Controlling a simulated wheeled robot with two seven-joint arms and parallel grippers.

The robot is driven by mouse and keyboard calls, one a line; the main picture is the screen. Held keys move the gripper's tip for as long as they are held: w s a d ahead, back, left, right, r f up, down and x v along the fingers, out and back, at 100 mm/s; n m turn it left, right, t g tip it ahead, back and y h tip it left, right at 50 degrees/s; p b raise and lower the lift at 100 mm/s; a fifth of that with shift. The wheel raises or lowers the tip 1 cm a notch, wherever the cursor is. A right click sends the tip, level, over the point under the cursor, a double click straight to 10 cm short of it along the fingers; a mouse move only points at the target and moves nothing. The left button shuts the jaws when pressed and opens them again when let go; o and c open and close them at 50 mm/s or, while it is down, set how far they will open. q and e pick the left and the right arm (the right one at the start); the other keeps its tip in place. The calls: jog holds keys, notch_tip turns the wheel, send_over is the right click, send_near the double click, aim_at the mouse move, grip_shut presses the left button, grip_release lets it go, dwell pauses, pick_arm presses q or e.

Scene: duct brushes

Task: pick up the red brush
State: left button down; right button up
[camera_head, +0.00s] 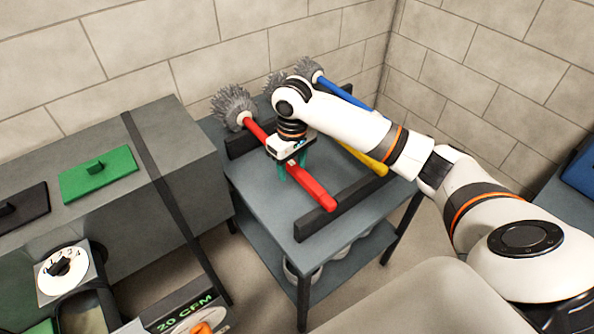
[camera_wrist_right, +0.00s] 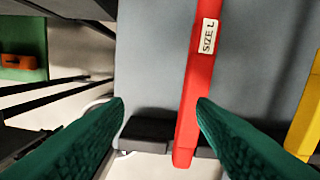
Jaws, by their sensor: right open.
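The red brush (camera_head: 316,190) lies across two dark rails on a grey table, its grey bristle head at the far left and its handle towards the front. Its handle (camera_wrist_right: 199,75) also shows in the right wrist view with a "SIZE L" label. My right gripper (camera_head: 293,168) is over the handle, pointing down, with green fingers. In the wrist view the fingers (camera_wrist_right: 160,103) are apart, and the handle runs close to the right-hand finger, which overlaps its edge. Nothing is clamped; I cannot tell whether finger and handle touch. My left gripper is not in view.
A yellow-handled brush (camera_head: 372,163) and a blue-handled brush (camera_head: 345,95) lie to the right, partly behind my right arm. The front rail (camera_head: 350,203) supports the handles. A grey duct box (camera_head: 190,150) stands left. Brick walls close the back. Containers sit on the lower shelf.

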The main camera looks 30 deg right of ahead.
jog(key=w+d+r+m, duration=0.1)
jog(key=d+r, duration=0.3)
jog(key=p, duration=0.1)
send_over(303, 174)
notch_tip(303, 174, down, 6)
jog(key=shift+a+f, duration=0.1)
jog(key=shift+f, duration=0.05)
notch_tip(303, 174, down, 5)
jog(key=shift+f+p, duration=0.1)
jog(key=shift+p, duration=0.45)
grip_shut()
